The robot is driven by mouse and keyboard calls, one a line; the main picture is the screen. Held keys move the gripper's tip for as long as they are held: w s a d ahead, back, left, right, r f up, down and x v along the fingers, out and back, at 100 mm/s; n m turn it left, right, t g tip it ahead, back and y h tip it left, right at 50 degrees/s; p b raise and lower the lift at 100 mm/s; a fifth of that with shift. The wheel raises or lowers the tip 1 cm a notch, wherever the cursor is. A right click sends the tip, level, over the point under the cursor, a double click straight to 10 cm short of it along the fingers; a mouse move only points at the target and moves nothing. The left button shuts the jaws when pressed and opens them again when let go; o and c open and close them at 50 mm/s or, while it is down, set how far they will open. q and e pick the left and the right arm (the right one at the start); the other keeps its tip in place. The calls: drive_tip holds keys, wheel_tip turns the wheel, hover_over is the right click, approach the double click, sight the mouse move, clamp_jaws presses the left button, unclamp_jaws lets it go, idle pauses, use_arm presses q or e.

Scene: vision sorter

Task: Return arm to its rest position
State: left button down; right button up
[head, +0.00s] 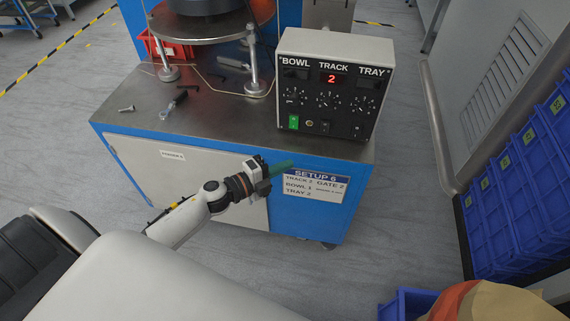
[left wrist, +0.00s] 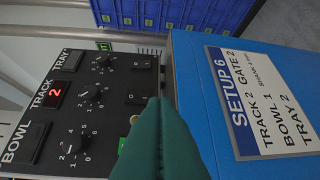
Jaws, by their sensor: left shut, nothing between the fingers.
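My left gripper (head: 282,168) is in front of the blue cabinet's upper front edge, just left of the setup sign (head: 316,185). Its green fingers are shut and empty. In the left wrist view the shut green fingers (left wrist: 162,110) point toward the gap between the control box (left wrist: 85,100) and the blue cabinet panel. The control box (head: 333,85) stands on the cabinet top, with knobs, switches and a red display reading 2. A green switch (head: 294,122) shows at its lower left. The sign reads SETUP 6, Track 2, Gate 2, Tray 2. My right gripper is not in view.
Blue crates (head: 520,190) are stacked at the right.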

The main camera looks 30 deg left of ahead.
use_arm(q)
drive_tip(key=s+a+f+n+g+y+p, duration=0.15)
drive_tip(key=s+f+n, duration=0.25)
drive_tip(key=f, duration=0.4)
drive_tip(key=s+a+f+n+g+y+p, duration=0.1)
drive_tip(key=s+a+f+n+g+y, duration=0.2)
drive_tip(key=f, duration=0.5)
drive_tip(key=s+a+f+n+y+p, duration=0.1)
drive_tip(key=s+f+n+y+p, duration=0.15)
drive_tip(key=s+f+n, duration=0.35)
drive_tip(key=s+d+f+n+g, duration=0.2)
drive_tip(key=s+f+g, duration=0.1)
drive_tip(key=s, duration=0.6)
drive_tip(key=s+d+f+n+g+p, duration=0.1)
drive_tip(key=s+d+f+n+g, duration=0.1)
drive_tip(key=s+f, duration=0.4)
drive_tip(key=s+d+f+n+g+y+p, duration=0.1)
drive_tip(key=s+d+f+n+g, duration=0.1)
drive_tip(key=s, duration=1.2)
wheel_tip(320, 180, down, 3)
drive_tip(key=shift+s+d+f+n+g, duration=0.2)
drive_tip(key=shift+n+g, duration=0.5)
drive_tip(key=shift+g, duration=0.45)
drive_tip(key=shift+w, duration=0.1)
drive_tip(key=shift+a, duration=0.1)
